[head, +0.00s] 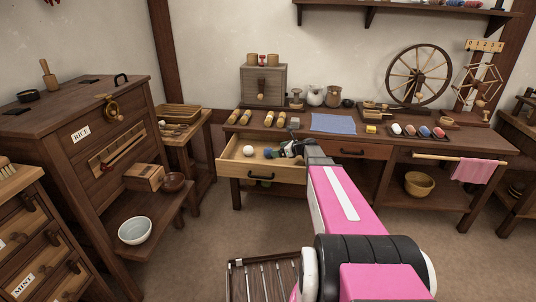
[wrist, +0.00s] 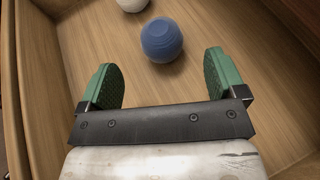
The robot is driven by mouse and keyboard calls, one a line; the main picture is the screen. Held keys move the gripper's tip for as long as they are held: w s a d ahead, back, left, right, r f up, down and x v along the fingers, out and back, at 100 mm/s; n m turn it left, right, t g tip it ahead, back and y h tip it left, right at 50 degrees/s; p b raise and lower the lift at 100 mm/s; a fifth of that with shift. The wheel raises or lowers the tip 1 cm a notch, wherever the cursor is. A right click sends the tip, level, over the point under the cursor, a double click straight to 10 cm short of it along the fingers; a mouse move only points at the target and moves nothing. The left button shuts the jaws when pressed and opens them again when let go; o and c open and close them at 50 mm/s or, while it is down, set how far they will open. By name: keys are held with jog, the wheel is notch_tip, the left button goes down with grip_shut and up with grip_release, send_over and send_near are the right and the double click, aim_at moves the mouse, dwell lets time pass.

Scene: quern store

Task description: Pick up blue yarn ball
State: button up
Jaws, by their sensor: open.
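The blue yarn ball (wrist: 161,40) lies on the wooden floor of an open drawer (head: 265,171). In the wrist view it sits just beyond my gripper (wrist: 160,78), roughly centred between the green fingertips and not between the pads. My gripper (head: 286,150) is open and empty, reaching into the drawer from the right in the head view. In the head view the blue ball (head: 268,153) is a small dark spot left of the fingers. A white ball (head: 248,150) lies farther left in the drawer; its edge shows in the wrist view (wrist: 132,4).
The drawer walls (wrist: 28,90) stand close around my gripper. A dark cabinet (head: 80,165) stands to the left.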

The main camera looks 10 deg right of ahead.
aim_at(268, 152)
jog(key=shift+x, duration=2.9)
jog(key=c, duration=1)
